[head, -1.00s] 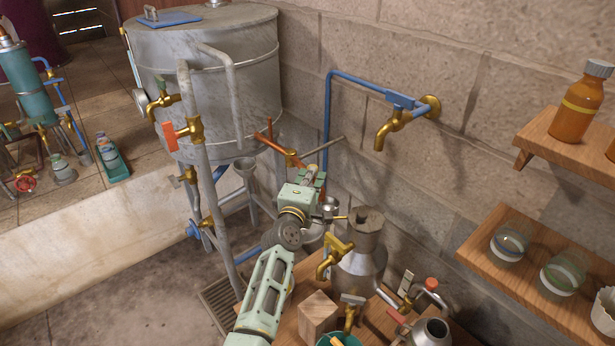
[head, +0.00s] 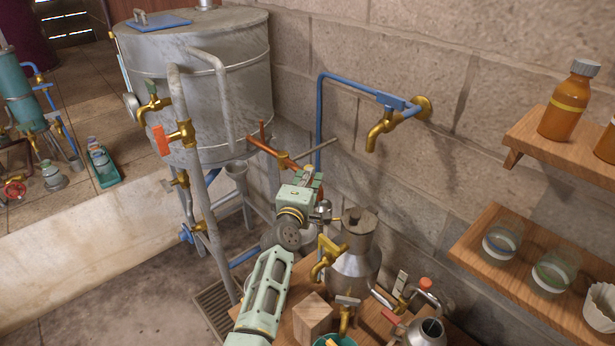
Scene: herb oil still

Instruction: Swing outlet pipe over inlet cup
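A copper-orange pipe (head: 264,147) with a brass joint runs beside the foot of the big grey tank, and I take it for the outlet pipe. My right gripper is not in view.
The grey tank (head: 205,90) stands behind left. A blue wall pipe with a brass tap (head: 380,132) hangs above right. A steel can (head: 355,268), wooden block (head: 312,316) and brass tap (head: 325,258) crowd around my arm. Shelves (head: 535,250) are at right.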

